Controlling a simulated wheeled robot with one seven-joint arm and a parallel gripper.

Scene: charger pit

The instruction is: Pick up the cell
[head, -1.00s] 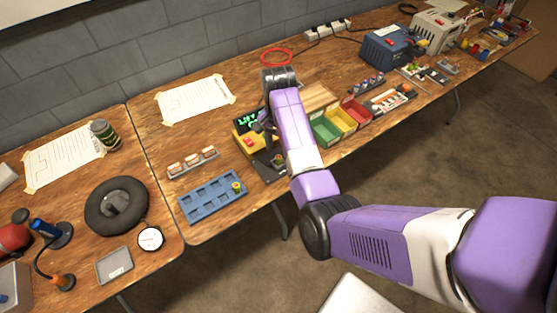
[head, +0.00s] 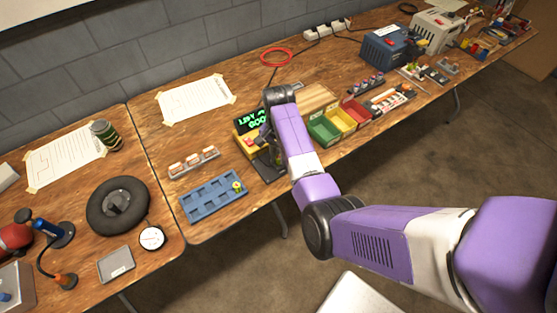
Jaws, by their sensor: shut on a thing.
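My gripper (head: 264,140) is over the tester (head: 247,146), a yellow and black unit with a lit green display on the workbench. The gripper is shut on the cell, which my fingers and arm mostly hide; I cannot tell whether it touches the tester. The display shows two lines of green text, the lower one seeming to read "GOOD". A blue slotted tray (head: 203,210) lies left of the tester. A small yellow-green cell (head: 237,187) stands at its right end, and its other slots look empty.
A rack of small pale-topped blocks (head: 194,162) stands behind the blue tray. Green (head: 324,131), yellow (head: 342,121) and red (head: 357,111) bins lie right of my arm.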

